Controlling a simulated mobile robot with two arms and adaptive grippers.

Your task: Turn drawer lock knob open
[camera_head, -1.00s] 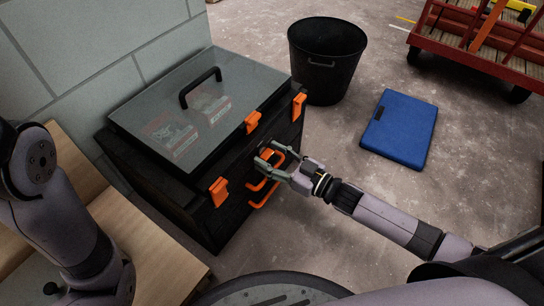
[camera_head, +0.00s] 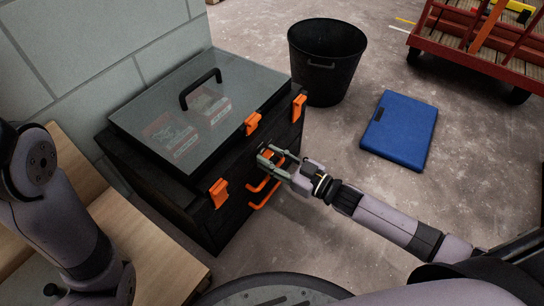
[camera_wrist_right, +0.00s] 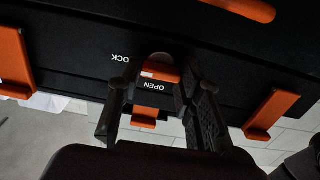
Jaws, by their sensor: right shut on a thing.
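The black tool chest (camera_head: 195,215) stands against the wall, with a clear lid (camera_head: 205,120) on top. The orange lock knob (camera_wrist_right: 160,66) is on its front, with the words OPEN and LOCK beside it in the right wrist view. A small white mark shows on the knob. My right gripper (camera_head: 267,160) is shut on the knob, one finger on each side; the fingers (camera_wrist_right: 156,90) also show in the right wrist view. In the head view the fingers partly hide the knob. My left arm is at the left, its gripper out of view.
Orange latches (camera_head: 252,123) line the lid's front edge. A black bucket (camera_head: 327,85), a blue case (camera_head: 400,130) and a red cart (camera_head: 480,50) stand behind.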

